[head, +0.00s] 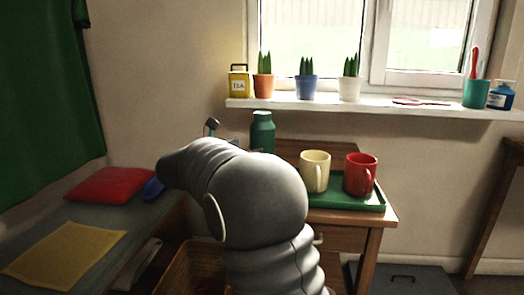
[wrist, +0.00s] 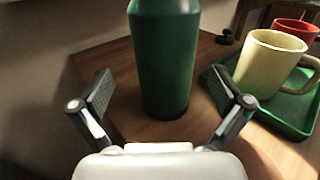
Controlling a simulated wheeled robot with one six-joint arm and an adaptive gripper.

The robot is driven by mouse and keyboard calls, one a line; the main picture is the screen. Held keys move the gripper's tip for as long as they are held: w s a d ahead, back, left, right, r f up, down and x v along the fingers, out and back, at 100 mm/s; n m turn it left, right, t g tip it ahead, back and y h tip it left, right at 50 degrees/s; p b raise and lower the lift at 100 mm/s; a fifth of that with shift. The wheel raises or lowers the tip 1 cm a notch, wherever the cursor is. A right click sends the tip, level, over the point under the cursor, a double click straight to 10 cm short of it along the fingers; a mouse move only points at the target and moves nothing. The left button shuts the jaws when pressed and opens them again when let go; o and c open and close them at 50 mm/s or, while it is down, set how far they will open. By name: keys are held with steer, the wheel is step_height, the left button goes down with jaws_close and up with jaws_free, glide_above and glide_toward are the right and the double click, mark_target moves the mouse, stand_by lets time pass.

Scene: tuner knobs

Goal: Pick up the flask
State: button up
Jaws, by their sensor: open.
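The flask (head: 262,131) is a green bottle standing upright on the wooden table, behind my arm in the head view; its lower part is hidden there. In the wrist view the flask (wrist: 165,60) stands straight ahead, its top cut off by the frame edge. My gripper (wrist: 162,92) is open, with one finger to the left of the flask and one to the right. The flask's base shows between and just beyond the fingertips, and neither finger appears to touch it. In the head view my gripper is mostly hidden behind my arm.
A green tray (head: 340,204) to the flask's right holds a cream mug (head: 315,172) and a red mug (head: 359,175). The tray's edge is close to the right finger. The windowsill (head: 380,110) above carries potted plants and a yellow tea tin (head: 239,84).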

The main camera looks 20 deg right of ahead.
mark_target(262, 144)
steer(key=shift+s+b+x, duration=0.2)
steer(key=shift+b+x, duration=0.2)
steer(key=shift+x, duration=2.4)
steer(key=c, duration=1.7)
